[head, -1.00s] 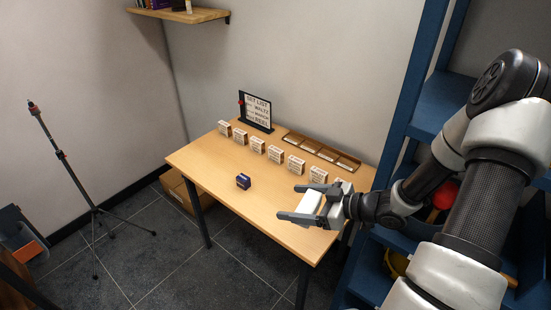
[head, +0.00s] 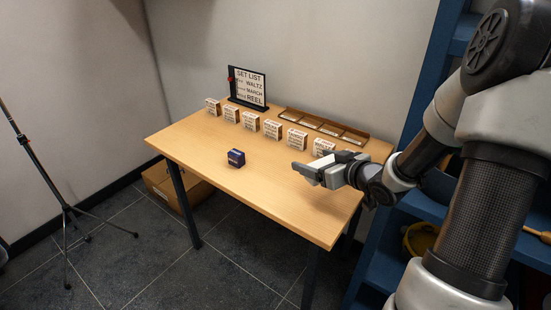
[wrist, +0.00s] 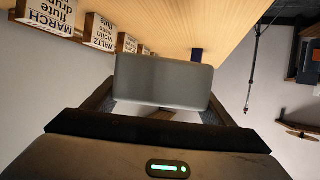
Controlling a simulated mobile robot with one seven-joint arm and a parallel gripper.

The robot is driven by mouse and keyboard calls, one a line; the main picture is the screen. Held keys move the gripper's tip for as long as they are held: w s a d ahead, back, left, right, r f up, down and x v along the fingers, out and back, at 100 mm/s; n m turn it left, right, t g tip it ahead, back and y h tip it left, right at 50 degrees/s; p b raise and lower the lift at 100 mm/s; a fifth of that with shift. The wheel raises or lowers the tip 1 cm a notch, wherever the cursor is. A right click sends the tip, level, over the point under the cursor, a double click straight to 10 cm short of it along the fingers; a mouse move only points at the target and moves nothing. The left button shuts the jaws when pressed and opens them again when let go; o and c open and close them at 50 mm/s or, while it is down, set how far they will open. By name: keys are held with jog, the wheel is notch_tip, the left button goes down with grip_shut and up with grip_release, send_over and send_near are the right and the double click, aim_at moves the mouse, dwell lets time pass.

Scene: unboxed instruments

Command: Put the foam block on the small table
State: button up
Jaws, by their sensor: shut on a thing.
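My gripper (head: 312,175) is above the right part of the wooden table (head: 200,154), near its front edge. No other table shows clearly, so I cannot tell whether this one is the small table.
A row of labelled boxes (head: 271,129), a dark blue box (head: 236,158), a set list sign (head: 247,88) and a divided wooden tray (head: 322,127) are on the table. A tripod stand (head: 67,210) is at left. Blue shelving (head: 410,105) is at right. Bare tabletop lies in front.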

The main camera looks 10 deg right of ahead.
aim_at(313, 195)
notch_tip(313, 195, down, 10)
jog(key=b, duration=0.3)
jog(key=shift+r, duration=0.15)
jog(key=shift+f+b, duration=0.25)
jog(key=shift+b, duration=0.15)
jog(key=o, duration=1)
jog(key=shift+r, duration=0.1)
jog(key=shift+r, duration=0.1)
jog(key=shift+s+d+r+p, duration=0.1)
jog(key=shift+s+r+p, duration=0.1)
jog(key=shift+p, duration=0.15)
jog(key=p+v, duration=0.2)
jog(key=v, duration=0.5)
